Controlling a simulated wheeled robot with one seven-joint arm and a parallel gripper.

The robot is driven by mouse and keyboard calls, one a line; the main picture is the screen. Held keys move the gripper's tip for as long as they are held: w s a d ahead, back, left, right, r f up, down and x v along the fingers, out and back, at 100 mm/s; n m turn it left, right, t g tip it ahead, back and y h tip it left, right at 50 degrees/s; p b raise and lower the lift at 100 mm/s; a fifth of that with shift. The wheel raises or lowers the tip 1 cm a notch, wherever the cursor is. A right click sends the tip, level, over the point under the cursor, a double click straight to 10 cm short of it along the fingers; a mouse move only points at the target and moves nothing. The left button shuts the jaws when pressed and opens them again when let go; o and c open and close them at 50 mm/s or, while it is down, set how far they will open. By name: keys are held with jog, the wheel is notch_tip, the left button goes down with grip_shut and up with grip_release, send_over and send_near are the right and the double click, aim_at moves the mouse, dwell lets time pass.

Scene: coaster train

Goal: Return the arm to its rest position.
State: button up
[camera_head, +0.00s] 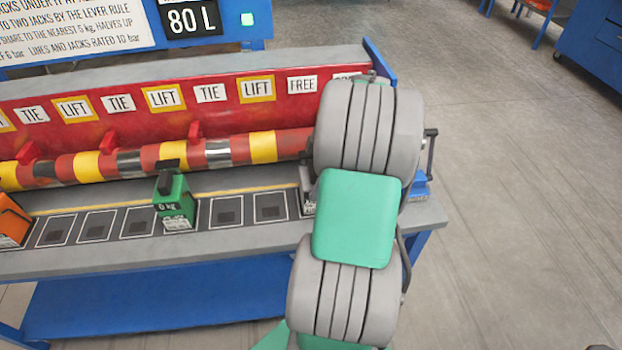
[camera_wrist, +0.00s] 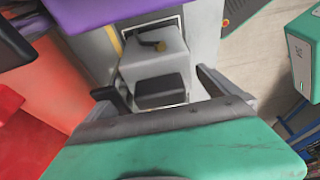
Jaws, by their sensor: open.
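My arm reaches over the right end of the workbench (camera_head: 265,236) in the head view, and its links hide my gripper there. In the wrist view my gripper (camera_wrist: 155,85) is open, with one finger on each side of a grey block with a black top (camera_wrist: 157,65). I cannot tell whether the fingers touch the block. Nothing is visibly clamped.
A green block (camera_head: 175,208) stands on the bench's marked strip, and an orange block (camera_head: 12,222) is at the left edge. A red panel (camera_head: 190,95) with a striped bar (camera_head: 190,156) runs behind them. Grey floor (camera_head: 510,200) is open to the right.

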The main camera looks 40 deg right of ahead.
jog(key=v, duration=0.6)
jog(key=shift+r, duration=0.15)
jog(key=w+a+r+m+h, duration=0.1)
jog(key=a+r+m, duration=0.15)
jog(key=a, duration=0.85)
jog(key=w+a+r+m+h, duration=0.1)
jog(key=a+m, duration=0.3)
jog(key=a, duration=0.8)
jog(key=s+a+f+m+t+h, duration=0.1)
jog(key=s+a+f+m, duration=0.1)
jog(key=s+a+m, duration=0.2)
jog(key=s+a, duration=0.2)
jog(key=shift+a, duration=0.3)
jog(key=shift+m, duration=0.25)
